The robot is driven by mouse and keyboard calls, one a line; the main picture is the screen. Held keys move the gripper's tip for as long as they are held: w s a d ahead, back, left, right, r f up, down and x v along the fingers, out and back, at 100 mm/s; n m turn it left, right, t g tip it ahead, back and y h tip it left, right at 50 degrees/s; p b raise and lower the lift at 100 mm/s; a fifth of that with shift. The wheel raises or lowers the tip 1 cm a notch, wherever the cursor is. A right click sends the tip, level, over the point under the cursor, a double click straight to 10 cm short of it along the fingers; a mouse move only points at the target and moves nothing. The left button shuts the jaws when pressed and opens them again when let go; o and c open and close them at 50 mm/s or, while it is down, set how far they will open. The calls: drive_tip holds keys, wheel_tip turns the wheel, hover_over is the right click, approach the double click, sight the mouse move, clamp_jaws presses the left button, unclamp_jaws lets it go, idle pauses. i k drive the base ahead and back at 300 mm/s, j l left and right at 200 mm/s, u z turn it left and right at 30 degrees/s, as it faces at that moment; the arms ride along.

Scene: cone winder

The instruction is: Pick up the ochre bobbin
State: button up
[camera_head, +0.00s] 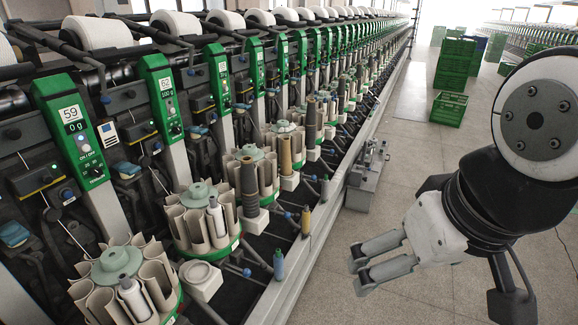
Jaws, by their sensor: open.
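A small ochre bobbin (305,221) stands upright on a peg along the front edge of the winder, between two blue-grey bobbins. A taller tan-ochre bobbin (285,155) stands further back, on a white block beside a carousel. I cannot tell for sure which one is meant. My gripper (358,274) is open and empty, with its two fingers pointing left. It is right of the machine over the floor, to the right of and lower in the picture than the small ochre bobbin, and apart from it.
A blue-grey bobbin (278,264) stands nearer and another (324,188) farther along the edge. A tall grey bobbin (249,190) stands behind. Carousels (197,190) crowd the machine. A grey metal unit (365,180) sits at its side. Green crates (449,108) stand on the otherwise open aisle floor.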

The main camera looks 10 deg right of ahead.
sight(306, 212)
drive_tip(key=z, duration=0.15)
drive_tip(key=i+l, duration=0.15)
drive_tip(key=i, duration=0.35)
drive_tip(key=i+l+u, duration=0.1)
drive_tip(key=i, duration=0.4)
drive_tip(key=i+l+u, duration=0.1)
drive_tip(key=i+l, duration=0.15)
drive_tip(key=i, duration=0.2)
